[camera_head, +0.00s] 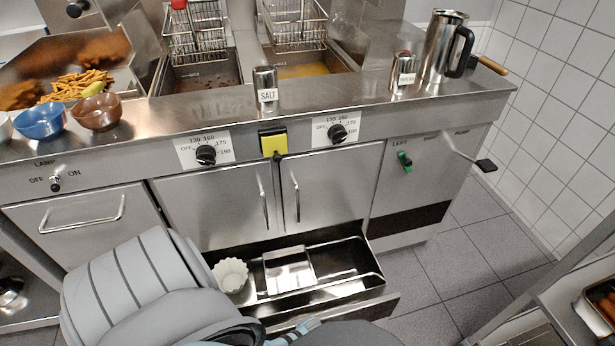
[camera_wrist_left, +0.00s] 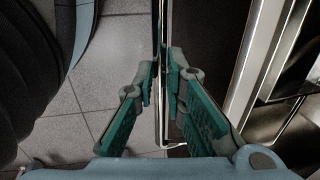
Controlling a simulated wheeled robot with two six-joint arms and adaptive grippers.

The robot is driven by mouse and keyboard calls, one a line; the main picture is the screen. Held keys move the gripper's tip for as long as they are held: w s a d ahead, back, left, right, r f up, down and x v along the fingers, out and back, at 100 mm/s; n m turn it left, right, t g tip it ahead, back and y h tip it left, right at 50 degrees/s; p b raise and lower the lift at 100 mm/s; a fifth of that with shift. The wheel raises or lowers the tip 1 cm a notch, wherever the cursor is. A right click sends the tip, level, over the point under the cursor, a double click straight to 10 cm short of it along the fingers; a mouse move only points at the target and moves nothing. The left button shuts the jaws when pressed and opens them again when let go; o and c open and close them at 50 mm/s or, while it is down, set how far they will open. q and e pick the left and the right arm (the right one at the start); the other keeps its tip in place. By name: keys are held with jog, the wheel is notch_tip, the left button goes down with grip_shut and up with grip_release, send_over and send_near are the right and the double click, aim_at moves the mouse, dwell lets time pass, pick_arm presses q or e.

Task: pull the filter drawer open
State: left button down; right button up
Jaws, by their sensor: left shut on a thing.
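The filter drawer (camera_head: 347,284) is under the fryer cabinet and stands pulled out, its inside visible from above. A white fluted paper filter (camera_head: 231,275) and a metal pan (camera_head: 289,270) sit inside it. In the left wrist view my left gripper (camera_wrist_left: 163,78) has its green-padded fingers closed around a thin metal handle bar (camera_wrist_left: 163,125) beside a dark panel. In the head view my left arm covers the drawer's left front, and the grip itself is hidden. My right gripper is not in view.
Two cabinet doors (camera_head: 259,195) above the drawer are shut. A salt shaker (camera_head: 265,85), a steel jug (camera_head: 443,50) and bowls (camera_head: 97,111) stand on the counter. Tiled floor (camera_head: 440,275) is clear to the drawer's right. A shelf unit (camera_head: 560,305) stands at lower right.

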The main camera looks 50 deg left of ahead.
pick_arm(q)
jog(key=shift+s, duration=0.15)
jog(key=c, duration=1.7)
grip_release()
jog(key=shift+o, duration=0.2)
notch_tip(320, 180, up, 10)
